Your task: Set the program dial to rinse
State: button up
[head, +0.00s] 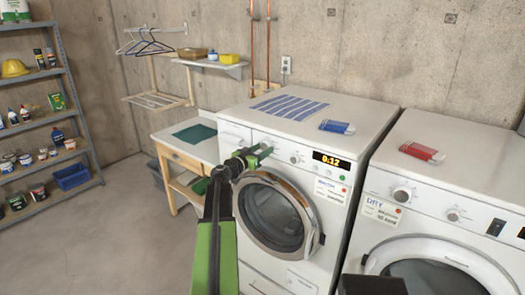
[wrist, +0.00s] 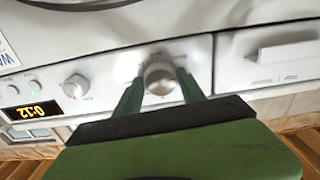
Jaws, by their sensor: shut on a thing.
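The washer (head: 338,195) stands in the middle of the head view, its front panel facing me. My gripper (head: 262,152) is at the left part of this panel. In the wrist view my gripper (wrist: 162,88) is shut on a round silver dial (wrist: 160,76), one green finger on each side. The gripper hides this dial in the head view. The dial's marks are blurred, so its setting cannot be read. A smaller knob (wrist: 76,87) sits beside it, nearer the display (wrist: 32,111), which reads 0:12.
The dryer (head: 440,190) stands right of the washer. A striped cloth (head: 290,105) and a blue item (head: 337,127) lie on the washer top. A small wooden table (head: 165,145) stands left. The floor at front left is clear.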

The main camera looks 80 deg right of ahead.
jog(key=shift+s+n, duration=0.1)
jog(key=shift+n, duration=2.8)
jog(key=o, duration=1.4)
jog(key=shift+c, duration=0.2)
jog(key=shift+a, duration=0.15)
jog(key=v, duration=1.7)
